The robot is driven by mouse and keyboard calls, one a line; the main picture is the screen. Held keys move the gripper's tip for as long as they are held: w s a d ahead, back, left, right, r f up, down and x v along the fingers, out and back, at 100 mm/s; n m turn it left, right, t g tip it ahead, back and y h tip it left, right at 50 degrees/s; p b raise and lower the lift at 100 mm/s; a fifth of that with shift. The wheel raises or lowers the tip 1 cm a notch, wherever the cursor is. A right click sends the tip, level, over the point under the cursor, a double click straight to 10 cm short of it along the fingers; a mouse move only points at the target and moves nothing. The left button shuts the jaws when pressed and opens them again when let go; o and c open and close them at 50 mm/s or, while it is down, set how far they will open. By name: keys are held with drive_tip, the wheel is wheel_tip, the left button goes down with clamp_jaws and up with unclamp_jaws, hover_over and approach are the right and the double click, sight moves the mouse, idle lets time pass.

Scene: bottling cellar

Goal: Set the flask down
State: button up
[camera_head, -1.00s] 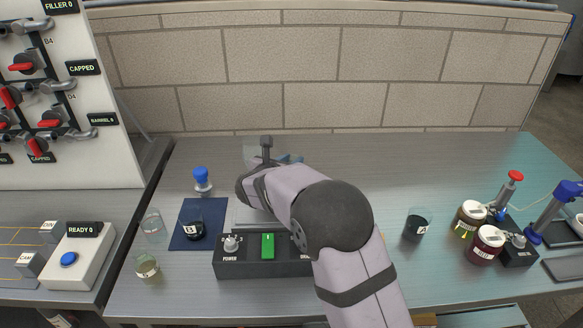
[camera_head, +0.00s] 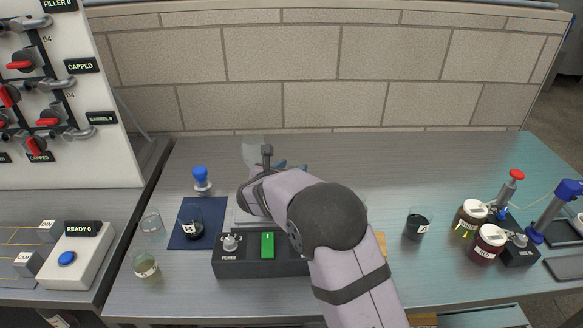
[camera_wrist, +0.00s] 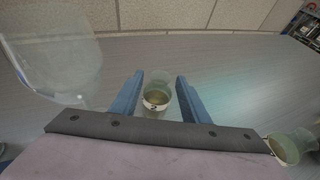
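The flask (camera_wrist: 158,94) is clear glass with a yellowish liquid and a label reading 2. In the head view my arm hides the flask, and only a bit of blue finger (camera_head: 291,165) shows behind the wrist. Whether the flask's base touches the bench (camera_head: 350,160) cannot be seen.
A clear curved shape (camera_head: 251,151) stands behind my wrist. A dark labelled beaker (camera_head: 417,226), jars (camera_head: 487,244) and a pump (camera_head: 511,188) stand right. Left are glasses (camera_head: 146,266), a beaker on a blue mat (camera_head: 180,239) and a control box (camera_head: 290,264). The bench's back middle is clear.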

drive_tip(key=shift+r+p, duration=0.3)
drive_tip(key=shift+p, duration=0.05)
drive_tip(key=shift+s+a+r, duration=0.1)
drive_tip(key=shift+s+a, duration=0.1)
drive_tip(key=b+v, duration=0.1)
drive_tip(key=v, duration=1)
drive_tip(key=shift+s+r+b, duration=0.2)
drive_tip(key=shift+s+b, duration=0.1)
drive_tip(key=shift+b, duration=0.1)
drive_tip(key=shift+d, duration=0.1)
